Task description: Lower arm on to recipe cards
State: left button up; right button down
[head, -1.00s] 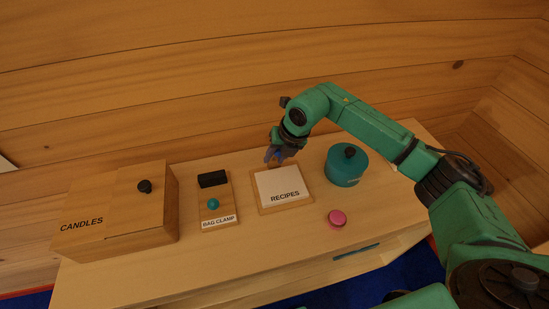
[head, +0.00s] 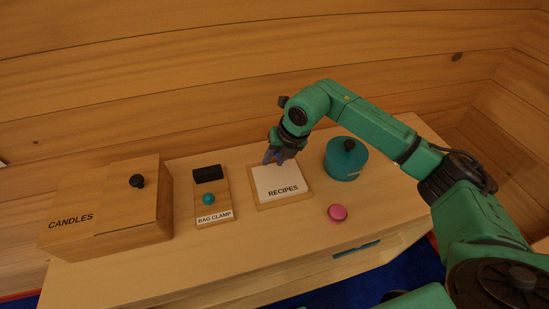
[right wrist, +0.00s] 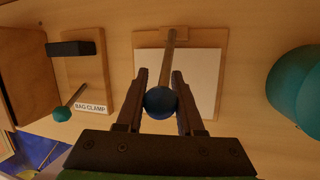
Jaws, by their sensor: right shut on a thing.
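The recipe cards (head: 268,182) are a white stack on a wooden board (head: 289,204) labelled RECIPES, in the middle of the cabinet top. They also show in the right wrist view (right wrist: 204,65). A thin arm (right wrist: 170,62) runs from a wooden block at the board's far edge to a blue ball knob (right wrist: 161,102). My right gripper (head: 272,160) is over the far left part of the cards. In the right wrist view its fingers (right wrist: 159,80) are shut on the knob. The gap between arm and cards cannot be judged. The left gripper is not in view.
The bag clamp board (head: 225,205) with a black block and teal ball lies left of the cards. The candles box (head: 120,215) stands further left. A teal lidded pot (head: 345,165) is to the right. A pink round object (head: 337,212) lies near the front edge.

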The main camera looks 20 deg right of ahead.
jog(key=shift+s+f, duration=0.15)
jog(key=shift+f, duration=0.05)
dwell(0.6)
jog(key=c, duration=0.7)
grip_release()
jog(key=shift+o, duration=0.8)
jog(key=shift+w+d, duration=0.1)
jog(key=shift+w, duration=0.15)
jog(key=shift+r, duration=0.1)
